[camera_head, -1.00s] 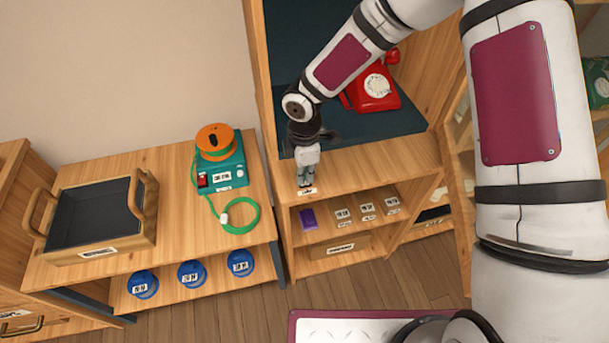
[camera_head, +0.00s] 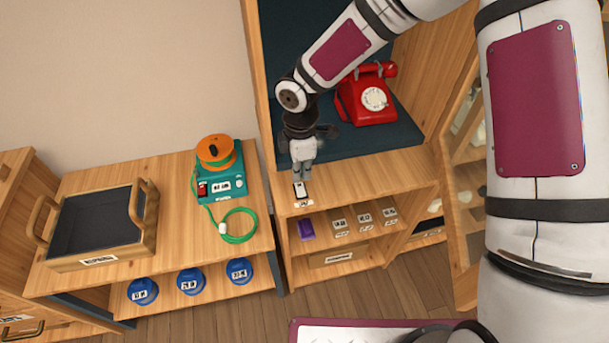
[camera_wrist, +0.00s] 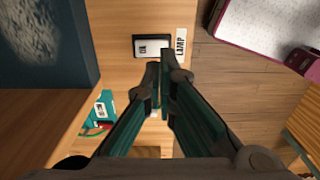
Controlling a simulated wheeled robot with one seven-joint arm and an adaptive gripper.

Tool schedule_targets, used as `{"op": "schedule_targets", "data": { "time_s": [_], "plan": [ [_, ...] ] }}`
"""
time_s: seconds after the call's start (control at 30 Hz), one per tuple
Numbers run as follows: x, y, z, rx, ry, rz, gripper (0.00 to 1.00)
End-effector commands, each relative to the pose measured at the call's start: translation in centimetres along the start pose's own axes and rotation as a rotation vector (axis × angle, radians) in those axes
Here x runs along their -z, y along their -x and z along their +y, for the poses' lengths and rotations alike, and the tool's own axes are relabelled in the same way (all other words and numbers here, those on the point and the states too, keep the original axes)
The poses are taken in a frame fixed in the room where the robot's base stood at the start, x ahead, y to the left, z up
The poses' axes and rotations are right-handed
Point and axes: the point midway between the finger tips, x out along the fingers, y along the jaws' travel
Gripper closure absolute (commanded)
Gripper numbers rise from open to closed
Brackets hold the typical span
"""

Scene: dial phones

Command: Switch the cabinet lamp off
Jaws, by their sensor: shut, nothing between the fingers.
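The lamp switch (camera_head: 299,190) is a small white rocker on a dark plate on the front wooden ledge of the cabinet. It also shows in the wrist view (camera_wrist: 150,46), beside a white label (camera_wrist: 181,45) reading "LAMP". My gripper (camera_head: 300,180) is shut and empty, pointing down just behind the switch in the head view. In the wrist view the closed fingertips (camera_wrist: 161,58) are close to the switch's near edge. I cannot tell whether they touch it. No lamp is clearly visible.
A red dial phone (camera_head: 368,97) stands on the dark cabinet floor (camera_head: 395,140). Left is a bench with a teal device (camera_head: 226,184), its green cable, and a tray (camera_head: 148,233). Small labelled items fill the shelf below. Wooden floor (camera_head: 400,291) lies in front.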

Motion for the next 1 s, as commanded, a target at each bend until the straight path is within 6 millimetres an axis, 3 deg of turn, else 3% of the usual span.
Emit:
{"op": "schedule_targets", "data": {
  "time_s": [0.2, 0.4, 1.0],
  "plan": [
    [-0.2, 4.6, -0.4, -0.004, -0.002, -0.002, 1.0],
    [-0.2, 7.3, -0.9, -0.002, -0.001, -0.001, 1.0],
    [-0.1, 8.2, -1.1, 0.001, -0.001, -0.001, 1.0]
  ]
}}
